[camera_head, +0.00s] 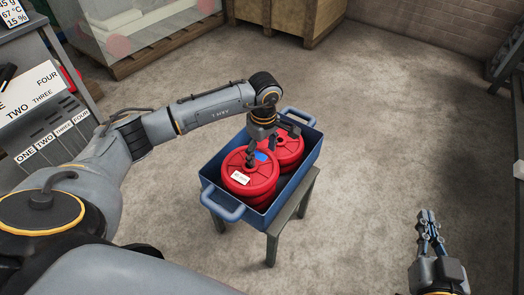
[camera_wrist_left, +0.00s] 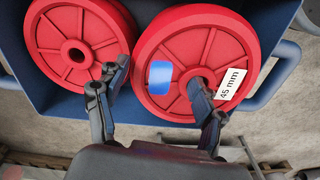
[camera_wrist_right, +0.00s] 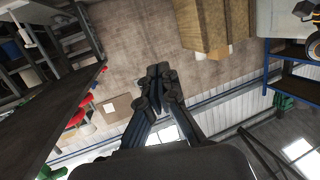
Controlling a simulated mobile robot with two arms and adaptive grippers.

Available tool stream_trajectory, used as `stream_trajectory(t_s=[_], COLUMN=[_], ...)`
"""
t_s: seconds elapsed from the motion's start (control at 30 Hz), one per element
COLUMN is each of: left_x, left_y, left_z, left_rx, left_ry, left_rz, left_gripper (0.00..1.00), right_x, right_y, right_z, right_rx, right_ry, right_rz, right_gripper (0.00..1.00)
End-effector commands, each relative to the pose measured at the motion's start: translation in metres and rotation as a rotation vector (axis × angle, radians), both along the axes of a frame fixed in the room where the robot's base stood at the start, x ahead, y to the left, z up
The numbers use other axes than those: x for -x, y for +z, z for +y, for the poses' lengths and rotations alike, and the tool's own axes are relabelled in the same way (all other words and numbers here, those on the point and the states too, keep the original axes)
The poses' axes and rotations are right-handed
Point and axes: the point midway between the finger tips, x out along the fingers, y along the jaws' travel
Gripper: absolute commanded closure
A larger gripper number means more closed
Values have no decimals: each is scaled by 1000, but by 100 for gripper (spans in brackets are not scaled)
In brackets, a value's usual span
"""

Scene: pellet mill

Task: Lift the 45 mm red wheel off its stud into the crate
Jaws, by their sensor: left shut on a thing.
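The red wheel with a white "45 mm" label (camera_wrist_left: 172,38) is inside the blue crate (camera_wrist_left: 42,112). In the head view the labelled wheel (camera_head: 238,187) sits at the near end of the crate (camera_head: 275,212), above another red wheel. My left gripper (camera_head: 271,147) is shut on the 45 mm wheel. In the left wrist view, one finger of this gripper (camera_wrist_left: 158,74) is at its rim and the other is by its hub. A blue patch marks its face. My right gripper (camera_head: 428,214) is shut and empty, away to the right. No stud is visible.
More red wheels (camera_head: 290,147) lie at the crate's far end. The crate stands on a small grey stand (camera_head: 286,217). A labelled grey station (camera_head: 42,115) is at the left. A wooden crate (camera_head: 290,15) stands behind.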

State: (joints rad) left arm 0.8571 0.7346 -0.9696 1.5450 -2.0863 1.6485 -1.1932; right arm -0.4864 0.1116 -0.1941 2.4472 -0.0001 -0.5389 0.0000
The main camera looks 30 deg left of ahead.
Motion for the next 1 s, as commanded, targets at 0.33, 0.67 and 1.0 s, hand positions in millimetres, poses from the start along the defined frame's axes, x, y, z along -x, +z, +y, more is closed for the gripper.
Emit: stream_trajectory(t_s=[0.33, 0.67, 1.0], left_x=[-1, -1, -1], left_y=[0, -2, -3], left_z=[0, 0, 0], left_rx=[1, 1, 1], left_ry=[1, 1, 1], left_rz=[-3, -3, -3], left_gripper=[94, 94, 21], right_x=[-2, -4, -5], right_y=[7, 13, 20], right_z=[2, 4, 5], right_rx=[-10, -18, -25], right_ry=[4, 6, 8], right_rz=[-36, -69, -101], right_gripper=[100, 100, 100])
